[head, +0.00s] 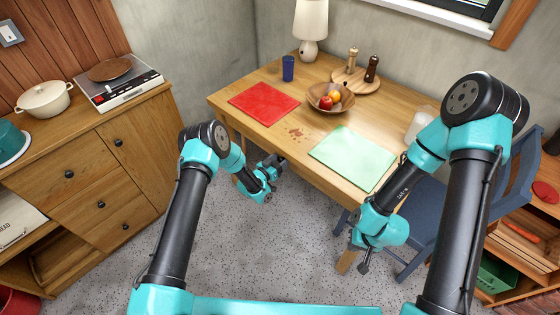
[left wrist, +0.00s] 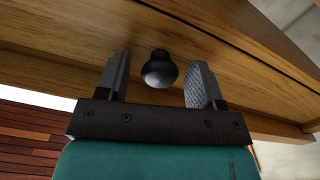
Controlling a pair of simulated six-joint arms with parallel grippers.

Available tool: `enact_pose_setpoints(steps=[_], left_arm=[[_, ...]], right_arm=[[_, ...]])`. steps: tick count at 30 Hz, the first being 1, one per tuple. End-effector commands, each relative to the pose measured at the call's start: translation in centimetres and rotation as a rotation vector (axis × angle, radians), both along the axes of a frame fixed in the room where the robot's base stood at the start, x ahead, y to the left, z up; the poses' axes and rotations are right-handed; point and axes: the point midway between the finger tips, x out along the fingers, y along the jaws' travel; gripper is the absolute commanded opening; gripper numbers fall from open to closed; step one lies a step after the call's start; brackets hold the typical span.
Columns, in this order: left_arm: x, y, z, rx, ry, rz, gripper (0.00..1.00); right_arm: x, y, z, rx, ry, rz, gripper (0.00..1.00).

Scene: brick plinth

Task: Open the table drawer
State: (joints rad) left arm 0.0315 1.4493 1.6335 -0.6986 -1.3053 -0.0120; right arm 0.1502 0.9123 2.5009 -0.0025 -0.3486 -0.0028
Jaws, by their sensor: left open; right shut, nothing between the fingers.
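The wooden table (head: 270,128) stands at the centre of the head view. Its drawer front (left wrist: 60,60) fills much of the left wrist view and bears a round black knob (left wrist: 160,72). The drawer front is mostly hidden under the tabletop in the head view. My left gripper (head: 275,162) is at the table's front edge, below the top. In the left wrist view, its open fingers (left wrist: 161,62) stand on either side of the knob, with visible gaps to both. My right gripper (head: 364,262) is shut and empty, low in front of the table's right part.
A red mat (head: 264,99), a green mat (head: 352,157), a fruit bowl (head: 330,97) and a blue cup (head: 288,68) are on the table. A blue chair (head: 440,208) stands beside my right arm. A wooden cabinet (head: 90,185) is at left. Floor between is clear.

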Motion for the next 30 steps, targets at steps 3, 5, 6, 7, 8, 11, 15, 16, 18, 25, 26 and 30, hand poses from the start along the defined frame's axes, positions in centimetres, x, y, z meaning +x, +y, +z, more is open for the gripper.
enact_pose_setpoints(steps=[3, 5, 6, 7, 8, 11, 15, 16, 18, 25, 26, 30], left_arm=[[0.37, -0.36, 0.04, 0.0, 0.0, -0.001, 0.61], [0.42, -0.37, 0.05, -0.001, -0.001, -0.001, 0.61], [0.42, -0.37, 0.05, -0.001, -0.001, 0.0, 0.61], [0.42, -0.37, 0.05, -0.001, -0.001, 0.0, 0.61], [0.41, -0.37, 0.05, -0.001, -0.001, 0.0, 0.61], [0.4, -0.34, 0.04, -0.001, -0.001, 0.0, 0.6], [0.39, -0.34, 0.04, -0.001, -0.001, 0.0, 0.47], [0.39, -0.34, 0.04, -0.001, -0.001, 0.0, 0.44], [0.39, -0.32, 0.04, -0.001, -0.001, 0.0, 0.37], [0.39, -0.33, 0.04, -0.001, -0.001, 0.0, 0.15], [0.39, -0.33, 0.04, -0.001, -0.001, 0.0, 0.12], [0.39, -0.33, 0.04, -0.001, -0.001, 0.0, 0.0]], right_arm=[[0.0, 0.0, 0.0, 0.0, 0.0, 0.0, 0.0], [0.0, 0.0, 0.0, 0.0, 0.0, 0.0, 0.0], [0.0, 0.0, 0.0, 0.0, 0.0, 0.0, 0.0], [0.0, 0.0, 0.0, 0.0, 0.0, 0.0, 0.0], [0.0, 0.0, 0.0, 0.0, 0.0, 0.0, 0.0], [0.0, 0.0, 0.0, 0.0, 0.0, 0.0, 0.0], [0.0, 0.0, 0.0, 0.0, 0.0, 0.0, 0.0], [0.0, 0.0, 0.0, 0.0, 0.0, 0.0, 0.0], [0.0, 0.0, 0.0, 0.0, 0.0, 0.0, 0.0], [0.0, 0.0, 0.0, 0.0, 0.0, 0.0, 0.0], [0.0, 0.0, 0.0, 0.0, 0.0, 0.0, 0.0], [0.0, 0.0, 0.0, 0.0, 0.0, 0.0, 0.0]])
